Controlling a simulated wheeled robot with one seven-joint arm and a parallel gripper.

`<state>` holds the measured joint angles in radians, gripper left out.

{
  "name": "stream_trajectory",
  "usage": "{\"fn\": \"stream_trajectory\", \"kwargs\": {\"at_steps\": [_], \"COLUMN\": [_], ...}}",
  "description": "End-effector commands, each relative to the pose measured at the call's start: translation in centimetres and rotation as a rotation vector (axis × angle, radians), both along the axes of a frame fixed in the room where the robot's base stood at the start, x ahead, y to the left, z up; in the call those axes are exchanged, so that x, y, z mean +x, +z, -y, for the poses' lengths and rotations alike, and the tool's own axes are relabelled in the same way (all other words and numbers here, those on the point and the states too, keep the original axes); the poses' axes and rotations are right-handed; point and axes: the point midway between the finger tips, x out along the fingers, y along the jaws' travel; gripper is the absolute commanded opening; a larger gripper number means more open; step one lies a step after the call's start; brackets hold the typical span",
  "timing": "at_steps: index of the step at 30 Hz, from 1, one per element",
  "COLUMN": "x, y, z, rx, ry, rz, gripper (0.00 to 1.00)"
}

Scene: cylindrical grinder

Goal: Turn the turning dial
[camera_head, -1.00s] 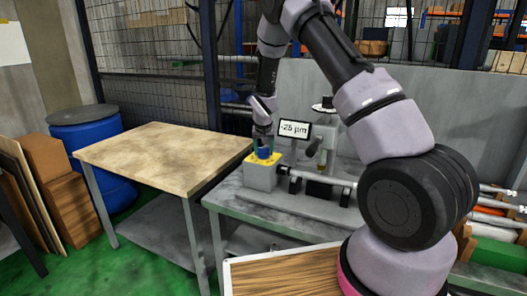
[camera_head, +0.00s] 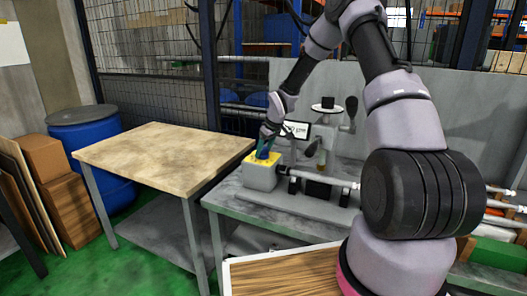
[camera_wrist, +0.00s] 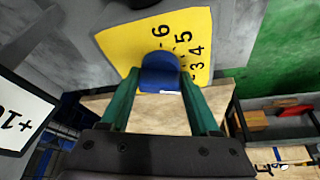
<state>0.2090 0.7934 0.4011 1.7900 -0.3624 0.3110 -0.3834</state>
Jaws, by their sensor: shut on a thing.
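The turning dial is a blue knob (camera_wrist: 160,72) on a yellow plate (camera_wrist: 118,42) with black numbers, of which 3, 4, 5 and 6 show in the wrist view. In the head view the yellow plate (camera_head: 249,160) tops a grey box at the left end of the grinder. My gripper (camera_wrist: 158,86) has its two green fingers on either side of the knob, shut on it. In the head view my gripper (camera_head: 264,148) comes down on the dial from above, tilted, and hides most of it.
A display (camera_head: 301,130) stands behind the dial, partly hidden by my wrist; it also shows cut off in the wrist view (camera_wrist: 18,118). The grinder's shaft (camera_head: 330,181) runs right of the dial. A wooden-topped table (camera_head: 160,155) stands left.

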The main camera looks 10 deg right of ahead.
Motion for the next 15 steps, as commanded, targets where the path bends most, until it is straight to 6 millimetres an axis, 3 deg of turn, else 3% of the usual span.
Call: {"fn": "stream_trajectory", "kwargs": {"at_steps": [15], "x": [0.02], "y": [-0.03], "z": [0.06], "rx": [-0.001], "ry": [0.083], "rz": [-0.001], "gripper": [0.07]}}
